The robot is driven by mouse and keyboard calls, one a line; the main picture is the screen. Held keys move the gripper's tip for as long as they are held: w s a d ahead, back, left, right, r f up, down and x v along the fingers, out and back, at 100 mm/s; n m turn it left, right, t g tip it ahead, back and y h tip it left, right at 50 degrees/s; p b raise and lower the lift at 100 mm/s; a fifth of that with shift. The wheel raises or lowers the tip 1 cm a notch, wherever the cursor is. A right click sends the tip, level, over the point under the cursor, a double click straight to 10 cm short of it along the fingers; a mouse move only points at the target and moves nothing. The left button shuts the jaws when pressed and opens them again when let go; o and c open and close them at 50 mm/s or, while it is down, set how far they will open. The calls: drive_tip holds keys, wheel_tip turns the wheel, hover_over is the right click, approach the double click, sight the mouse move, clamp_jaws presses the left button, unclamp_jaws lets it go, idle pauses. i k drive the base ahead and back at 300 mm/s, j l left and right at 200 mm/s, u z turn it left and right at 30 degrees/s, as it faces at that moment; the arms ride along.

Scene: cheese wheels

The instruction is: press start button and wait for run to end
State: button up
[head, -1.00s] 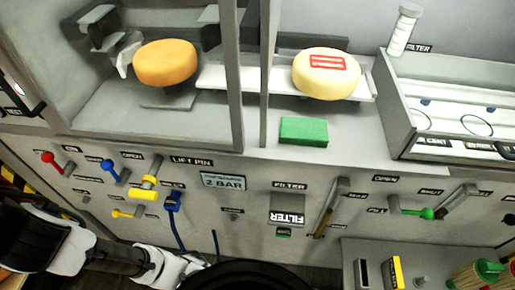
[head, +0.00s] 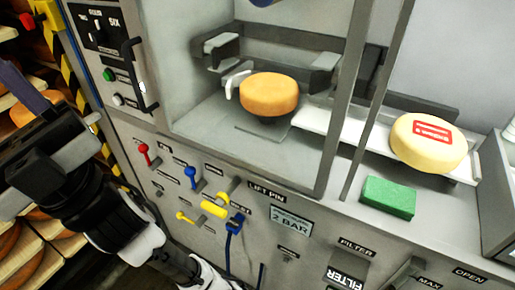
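A green round button (head: 108,74) and a white round button (head: 118,99) sit on the grey control panel at the upper left of the machine. The labels beside them are too small to read, so I cannot tell which is start. A black selector knob (head: 98,38) is above them. My gripper (head: 42,135) is at the left edge, apart from the buttons and left of and below them in the picture. Its fingers are dark and hard to make out. An orange cheese wheel (head: 269,94) sits inside the machine's chamber.
A black handle (head: 138,75) stands out just right of the buttons. Red (head: 144,149), blue (head: 190,171) and yellow (head: 215,208) valve handles line the front below. A pale cheese wheel (head: 428,142) and green block (head: 388,197) are at right. Cheese shelves (head: 45,225) stand at far left.

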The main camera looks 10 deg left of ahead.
sight(107, 75)
drive_tip(key=u, duration=1.25)
